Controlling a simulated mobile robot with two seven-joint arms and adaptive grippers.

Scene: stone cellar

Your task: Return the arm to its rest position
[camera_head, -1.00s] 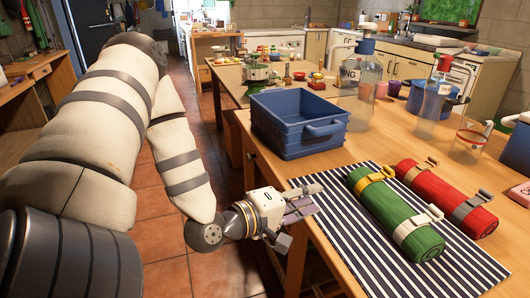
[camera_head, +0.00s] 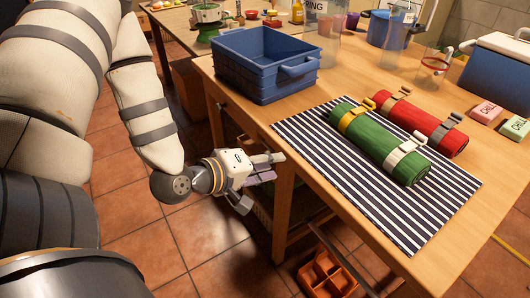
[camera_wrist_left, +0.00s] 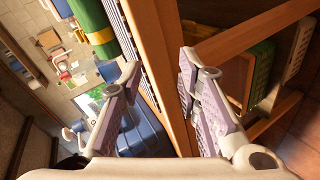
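My left arm (camera_head: 145,110) comes in from the left in the head view, pale with dark bands. My left gripper (camera_head: 262,180) hangs beside the table's near left edge, close to the table leg. In the left wrist view its two fingers (camera_wrist_left: 160,68) stand apart with nothing between them, so it is open and empty. The table edge and a wooden leg show behind the fingers there. My right gripper is not in view.
The wooden table (camera_head: 480,165) carries a striped mat (camera_head: 400,225) with a green roll (camera_head: 375,145) and a red roll (camera_head: 420,125). A blue crate (camera_head: 240,80) stands behind. An orange tray (camera_head: 325,275) is below the table. Tiled floor (camera_head: 115,225) is open at left.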

